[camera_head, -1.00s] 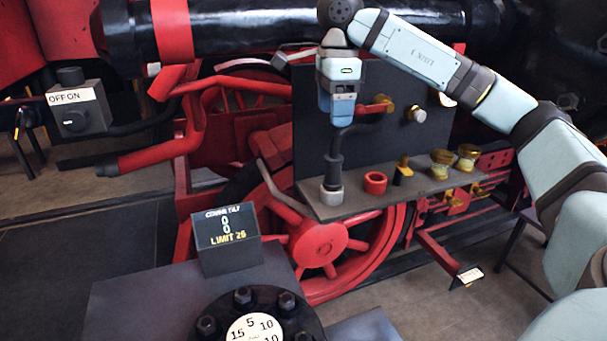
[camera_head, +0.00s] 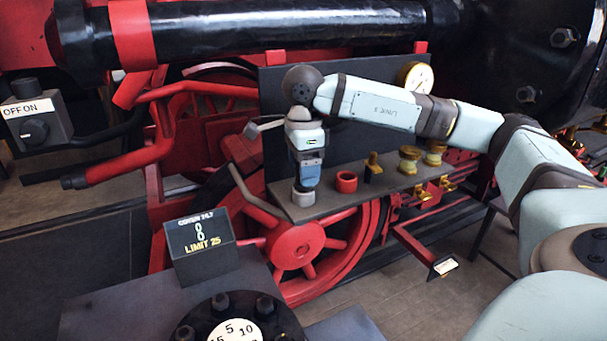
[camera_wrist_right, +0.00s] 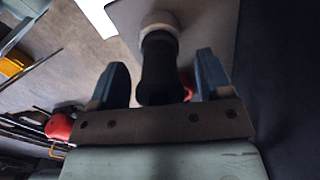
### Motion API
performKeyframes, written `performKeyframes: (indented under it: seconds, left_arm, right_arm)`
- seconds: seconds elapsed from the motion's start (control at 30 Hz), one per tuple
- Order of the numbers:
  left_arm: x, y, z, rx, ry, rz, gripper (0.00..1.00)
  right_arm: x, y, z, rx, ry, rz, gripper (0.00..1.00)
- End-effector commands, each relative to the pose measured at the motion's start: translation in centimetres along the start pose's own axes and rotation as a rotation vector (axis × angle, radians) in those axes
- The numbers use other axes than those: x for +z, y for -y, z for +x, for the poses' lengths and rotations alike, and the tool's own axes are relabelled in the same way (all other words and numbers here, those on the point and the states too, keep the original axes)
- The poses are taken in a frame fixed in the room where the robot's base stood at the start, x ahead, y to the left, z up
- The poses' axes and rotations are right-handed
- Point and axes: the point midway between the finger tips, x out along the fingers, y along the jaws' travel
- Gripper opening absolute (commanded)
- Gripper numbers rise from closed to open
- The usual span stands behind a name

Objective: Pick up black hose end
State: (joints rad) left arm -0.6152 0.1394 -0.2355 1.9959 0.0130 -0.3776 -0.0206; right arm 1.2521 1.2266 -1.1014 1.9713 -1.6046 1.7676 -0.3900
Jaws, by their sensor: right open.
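The black hose end (camera_wrist_right: 158,70) stands in a pale round collar (camera_wrist_right: 160,25) on the grey shelf; this collar also shows in the head view (camera_head: 303,198). My right gripper (camera_head: 306,183) points down just above the collar, near the shelf's left end. In the right wrist view its two blue fingers (camera_wrist_right: 161,78) are apart, one on each side of the hose end, with gaps visible. In the head view the gripper hides the hose end. My left gripper is not in view.
On the shelf (camera_head: 325,208), a red ring (camera_head: 346,181), a black-and-brass piece (camera_head: 373,168) and brass cups (camera_head: 409,160) stand to the right. A dark panel (camera_head: 275,110) rises behind. A counter box (camera_head: 202,246) stands in front, left.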

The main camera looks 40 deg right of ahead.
Motion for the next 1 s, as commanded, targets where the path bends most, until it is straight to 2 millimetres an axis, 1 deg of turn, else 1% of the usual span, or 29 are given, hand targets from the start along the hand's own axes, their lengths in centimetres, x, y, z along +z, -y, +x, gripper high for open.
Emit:
performKeyframes:
  seconds: [0.1,0.33,0.37,0.4,0.57,0.6,0.63,0.87,1.0]
  left_arm:
    - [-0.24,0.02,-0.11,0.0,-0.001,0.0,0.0]
    - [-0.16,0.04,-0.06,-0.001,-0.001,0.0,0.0]
    - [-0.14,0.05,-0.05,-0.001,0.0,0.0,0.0]
    - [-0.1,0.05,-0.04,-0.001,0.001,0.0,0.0]
    - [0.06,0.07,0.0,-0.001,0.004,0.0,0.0]
    - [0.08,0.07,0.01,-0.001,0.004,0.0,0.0]
    - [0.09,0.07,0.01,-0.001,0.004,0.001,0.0]
    - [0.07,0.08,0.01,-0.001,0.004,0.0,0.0]
    - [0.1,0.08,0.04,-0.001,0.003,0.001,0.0]
  right_arm:
    - [-0.02,-0.04,1.06,0.002,-0.001,0.0,0.72]
    - [0.0,-0.01,1.27,0.001,0.001,0.0,0.72]
    - [0.0,-0.01,1.26,0.001,0.001,0.0,0.7]
    - [0.0,-0.01,1.26,0.001,0.001,0.0,0.6]
    - [0.01,-0.01,1.24,0.001,0.001,0.0,0.24]
    - [0.0,-0.01,1.24,0.0,0.001,0.0,0.14]
    - [0.0,-0.01,1.24,0.001,0.001,0.0,0.09]
    - [0.01,0.01,1.14,0.0,0.001,0.0,0.08]
    - [0.04,0.04,0.62,-0.001,0.002,0.0,0.08]
